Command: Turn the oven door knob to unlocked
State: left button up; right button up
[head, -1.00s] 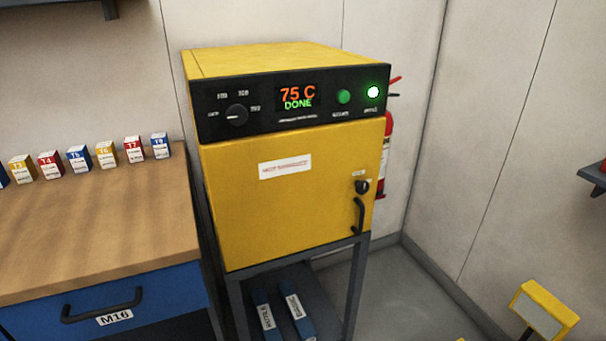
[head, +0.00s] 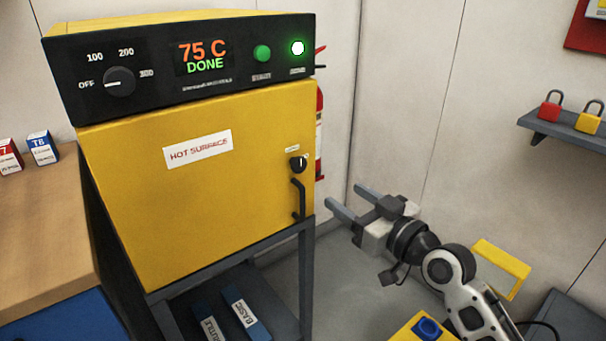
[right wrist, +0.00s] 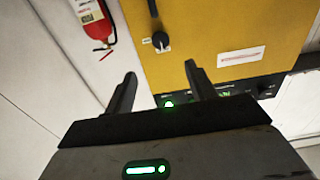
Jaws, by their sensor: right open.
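The yellow oven (head: 200,180) stands left of centre in the head view with its door shut. The small black door knob (head: 298,164) is at the door's upper right, above the black door handle (head: 298,199). The knob also shows in the right wrist view (right wrist: 161,41), upside down; its label is too small to read. My right gripper (head: 347,198) is open and empty, to the right of the oven door and apart from the knob. In the right wrist view its two fingers (right wrist: 160,85) point towards the oven. My left gripper is not in view.
The oven panel (head: 190,70) reads 75 C DONE, with a lit green lamp (head: 298,48). A fire extinguisher (right wrist: 92,18) hangs behind the oven's right side. A wooden bench (head: 45,215) stands at left. A shelf with padlocks (head: 560,135) is at right.

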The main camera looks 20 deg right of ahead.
aim_at(301, 166)
jog(key=x, duration=1.4)
jog(key=shift+a+f, duration=0.1)
jog(key=c, duration=1)
